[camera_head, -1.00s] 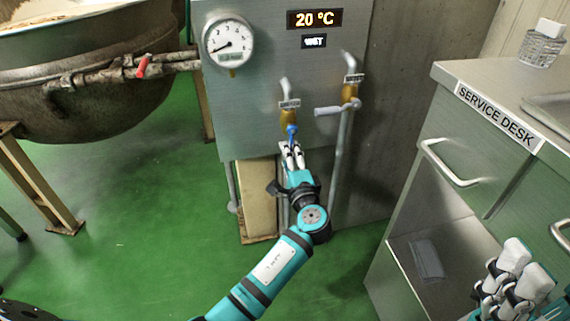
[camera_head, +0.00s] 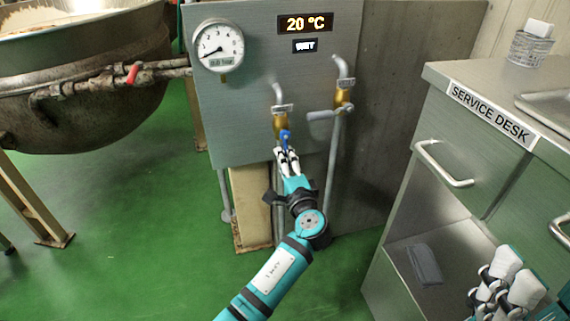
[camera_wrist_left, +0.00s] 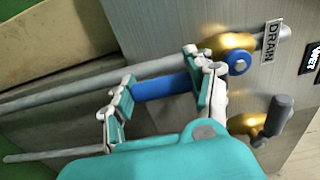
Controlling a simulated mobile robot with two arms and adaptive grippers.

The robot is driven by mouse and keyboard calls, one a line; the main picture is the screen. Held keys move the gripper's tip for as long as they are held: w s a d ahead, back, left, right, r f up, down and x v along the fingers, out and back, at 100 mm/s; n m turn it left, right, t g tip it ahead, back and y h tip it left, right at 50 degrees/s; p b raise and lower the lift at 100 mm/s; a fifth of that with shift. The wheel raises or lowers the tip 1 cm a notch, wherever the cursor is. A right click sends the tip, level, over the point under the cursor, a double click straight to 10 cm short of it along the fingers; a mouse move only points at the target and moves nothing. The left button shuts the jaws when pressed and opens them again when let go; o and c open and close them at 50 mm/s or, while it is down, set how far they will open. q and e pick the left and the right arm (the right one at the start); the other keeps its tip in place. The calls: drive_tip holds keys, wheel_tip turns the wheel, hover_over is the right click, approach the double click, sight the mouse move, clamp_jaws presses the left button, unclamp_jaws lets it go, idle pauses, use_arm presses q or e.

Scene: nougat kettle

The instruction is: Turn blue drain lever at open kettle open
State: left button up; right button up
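The blue drain lever (camera_head: 285,137) hangs down from the brass valve (camera_head: 280,123) on the left pipe of the grey panel. In the left wrist view the blue lever (camera_wrist_left: 160,87) runs from its round blue hub beside the DRAIN label (camera_wrist_left: 270,40). My left gripper (camera_head: 287,158) is just below the valve. In the wrist view my left gripper (camera_wrist_left: 160,95) has its fingers spread, with the lever lying across the gap; contact is unclear. My right gripper (camera_head: 506,284) is at the lower right, away from the panel; its opening is unclear. The open kettle (camera_head: 90,95) stands left.
A second brass valve with a grey lever (camera_head: 330,113) is close right of the drain valve. A red lever (camera_head: 133,74) sits on the kettle pipe. The service desk (camera_head: 480,125) stands at the right. Green floor is clear between kettle and panel.

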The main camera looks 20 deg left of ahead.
use_arm(q)
drive_tip(key=o, duration=0.3)
drive_tip(key=shift+o, duration=0.2)
drive_tip(key=v, duration=1.2)
